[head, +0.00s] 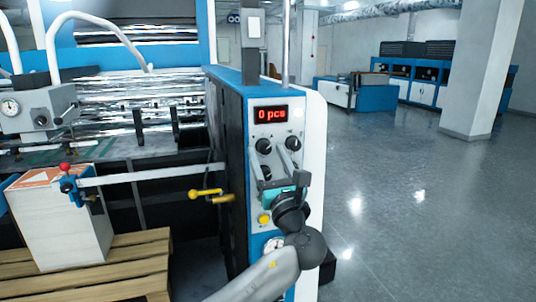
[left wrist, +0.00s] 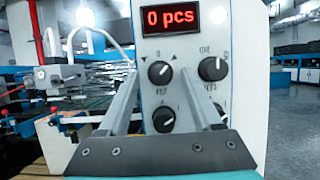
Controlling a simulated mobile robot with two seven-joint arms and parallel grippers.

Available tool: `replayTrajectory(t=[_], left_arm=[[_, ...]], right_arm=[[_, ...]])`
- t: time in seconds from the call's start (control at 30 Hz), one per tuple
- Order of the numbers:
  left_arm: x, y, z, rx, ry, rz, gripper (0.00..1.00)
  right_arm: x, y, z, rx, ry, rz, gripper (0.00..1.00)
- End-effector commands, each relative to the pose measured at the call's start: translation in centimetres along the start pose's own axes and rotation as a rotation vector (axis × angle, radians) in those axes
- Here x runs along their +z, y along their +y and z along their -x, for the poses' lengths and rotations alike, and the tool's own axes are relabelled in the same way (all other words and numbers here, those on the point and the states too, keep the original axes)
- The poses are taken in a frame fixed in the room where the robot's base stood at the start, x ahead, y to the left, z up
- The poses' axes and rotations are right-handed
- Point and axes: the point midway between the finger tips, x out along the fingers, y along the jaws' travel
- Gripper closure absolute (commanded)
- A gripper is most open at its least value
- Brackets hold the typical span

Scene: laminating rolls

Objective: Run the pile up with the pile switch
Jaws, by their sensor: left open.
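The control panel (head: 298,113) on the blue machine housing carries a red display (head: 270,114) reading "0 pcs". Below it are an upper left knob (head: 263,146) and an upper right knob (head: 293,143). The left wrist view shows the upper left knob (left wrist: 160,72), with small arrows above it, the upper right knob (left wrist: 212,68) and a lower knob (left wrist: 163,119). Their labels are too small to read surely. My left gripper (head: 268,160) is open and empty in front of the knobs; contact cannot be told. The white pile (head: 62,230) stands on a wooden pallet (head: 130,262).
A yellow-handled lever (head: 206,193) sticks out left of the panel. A pale bar (head: 150,174) crosses above the pallet. The grey floor (head: 420,220) at right is clear.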

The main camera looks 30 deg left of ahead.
Motion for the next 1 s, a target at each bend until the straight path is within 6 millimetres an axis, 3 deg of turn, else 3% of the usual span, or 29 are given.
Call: replayTrajectory(t=[0.23, 0.83, 1.0], left_arm=[[-0.02, 0.0, -0.09, 0.0, 0.0, 0.0, 0.34], [-0.03, -0.01, -0.03, 0.0, 0.001, 0.0, 1.0], [-0.04, -0.02, -0.02, 0.0, 0.001, 0.0, 1.0]], right_arm=[[-0.11, 0.01, 0.0, 0.0, 0.002, 0.0, 0.5], [-0.17, 0.04, 0.0, 0.001, 0.003, 0.0, 0.5], [-0.17, 0.05, 0.0, 0.001, 0.003, 0.0, 0.5]])
